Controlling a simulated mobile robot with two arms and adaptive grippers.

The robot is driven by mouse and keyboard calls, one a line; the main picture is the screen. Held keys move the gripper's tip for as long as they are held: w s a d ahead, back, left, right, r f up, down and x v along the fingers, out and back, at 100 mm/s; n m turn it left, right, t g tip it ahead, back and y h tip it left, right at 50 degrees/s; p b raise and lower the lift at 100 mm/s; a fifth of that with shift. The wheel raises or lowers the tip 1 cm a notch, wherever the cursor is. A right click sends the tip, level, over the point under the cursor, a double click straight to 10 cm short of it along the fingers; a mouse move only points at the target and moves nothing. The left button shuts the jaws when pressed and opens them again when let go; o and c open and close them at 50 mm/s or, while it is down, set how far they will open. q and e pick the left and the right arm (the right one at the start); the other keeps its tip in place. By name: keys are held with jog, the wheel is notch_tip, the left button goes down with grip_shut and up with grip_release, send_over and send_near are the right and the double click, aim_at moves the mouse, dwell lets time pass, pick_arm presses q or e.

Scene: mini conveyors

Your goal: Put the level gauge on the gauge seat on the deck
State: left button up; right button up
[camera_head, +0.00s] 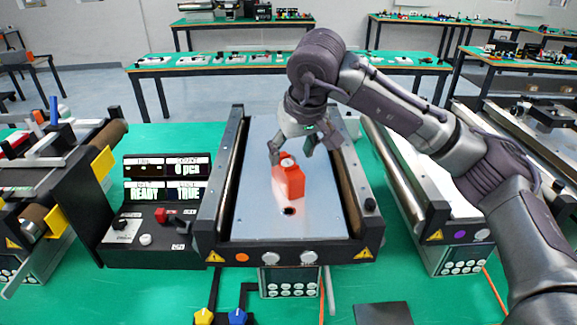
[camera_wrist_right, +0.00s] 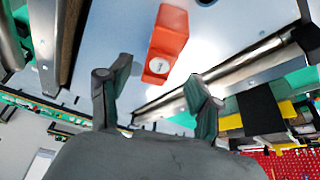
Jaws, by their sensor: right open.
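A red block with a round white dial on one end, which looks like the level gauge (camera_head: 290,182), is on the grey metal deck (camera_head: 258,215) of the middle conveyor. It also shows in the right wrist view (camera_wrist_right: 168,38). A dark round hole (camera_head: 289,211) lies in the deck just in front of the block; I cannot tell whether it is the gauge seat. My right gripper (camera_head: 300,150) is open and empty at the far end of the block. In the wrist view its fingers (camera_wrist_right: 160,75) are spread, with the block's dial end beyond and between them. My left gripper is not in view.
Dark side rails (camera_head: 225,185) flank the deck. A black control box (camera_head: 150,220) with lit displays stands left of the conveyor. Another conveyor (camera_head: 435,215) stands to the right, partly behind my right arm. Green table surface shows between the units.

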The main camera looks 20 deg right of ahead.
jog(key=v, duration=0.6)
jog(key=shift+b, duration=0.3)
